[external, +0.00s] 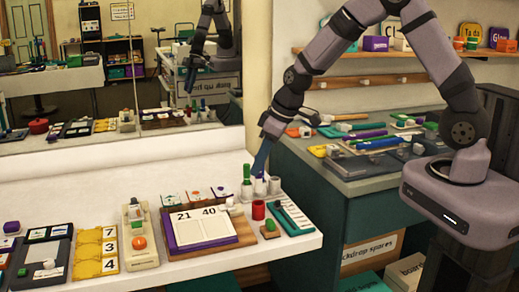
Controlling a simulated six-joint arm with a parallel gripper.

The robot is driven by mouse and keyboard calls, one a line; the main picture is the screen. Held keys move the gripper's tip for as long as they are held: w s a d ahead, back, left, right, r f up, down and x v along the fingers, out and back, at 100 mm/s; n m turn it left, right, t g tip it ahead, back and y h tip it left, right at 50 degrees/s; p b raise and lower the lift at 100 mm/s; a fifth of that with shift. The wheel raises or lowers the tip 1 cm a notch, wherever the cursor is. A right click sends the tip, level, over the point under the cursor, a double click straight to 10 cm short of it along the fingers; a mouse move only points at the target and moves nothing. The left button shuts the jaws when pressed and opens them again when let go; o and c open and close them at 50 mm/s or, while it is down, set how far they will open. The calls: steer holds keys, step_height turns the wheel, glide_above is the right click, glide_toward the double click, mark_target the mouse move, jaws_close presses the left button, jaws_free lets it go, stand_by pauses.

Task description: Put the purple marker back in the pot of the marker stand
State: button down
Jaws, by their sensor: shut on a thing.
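My gripper (268,141) is above the right end of the white counter, pointing down. It is shut on the purple marker (261,162), which looks dark blue-purple here and hangs slightly tilted. The marker's lower end is at or just over the middle pot of the marker stand (260,187). I cannot tell whether the tip is inside the pot or in front of it. The stand has white pots in a row. A green marker (246,174) stands in the left pot, and the right pot (274,185) looks empty.
A red cup (258,210) and a small green-topped block (270,229) stand in front of the pots. A tray with a teal bar (291,220) lies to the right. A scoreboard (203,227) lies left. The counter's right edge is close.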

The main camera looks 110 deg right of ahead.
steer(key=shift+r, duration=1)
steer(key=shift+d, duration=0.1)
steer(key=s+d+m+g+h+p, duration=0.1)
steer(key=s+d+m+g+p, duration=0.4)
steer(key=m, duration=1.3)
steer(key=s+d+r+g, duration=0.1)
steer(key=s+d, duration=0.3)
steer(key=d, duration=0.1)
steer(key=shift+s+d+g+p, duration=0.15)
steer(key=shift+d+g+p, duration=0.15)
steer(key=shift+d+p, duration=0.1)
steer(key=shift+f, duration=0.3)
step_height(320, 180, down, 8)
steer(key=b, duration=0.6)
steer(key=shift+r, duration=0.15)
